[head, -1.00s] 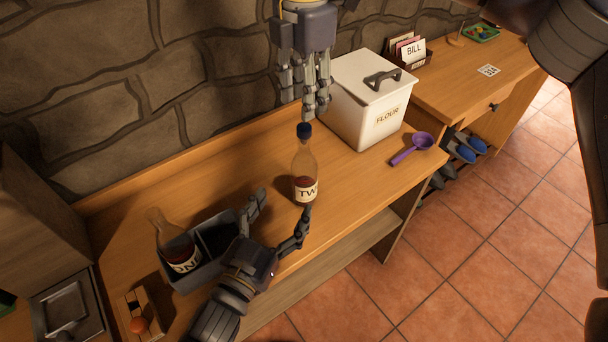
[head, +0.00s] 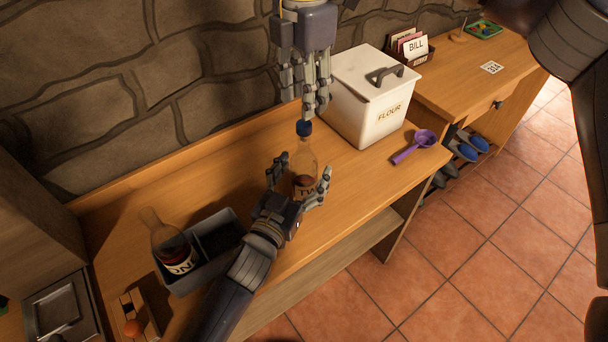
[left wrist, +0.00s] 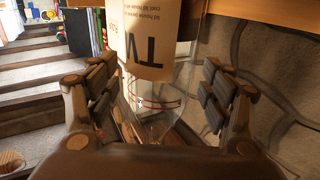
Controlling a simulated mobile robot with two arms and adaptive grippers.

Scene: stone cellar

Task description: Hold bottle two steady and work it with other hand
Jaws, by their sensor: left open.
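In the left wrist view the bottle (left wrist: 152,45) is between the spread fingers (left wrist: 158,98), with gaps on both sides. My right gripper (head: 306,112) hangs fingers-down just above the cap; whether its fingers are open or shut is unclear.
Bottle one (head: 166,236) leans in a grey two-slot caddy (head: 204,274) at left; the other slot looks empty. A white flour bin (head: 370,110) and purple scoop (head: 415,147) are at right. The counter's front edge (head: 345,222) is close to my left gripper.

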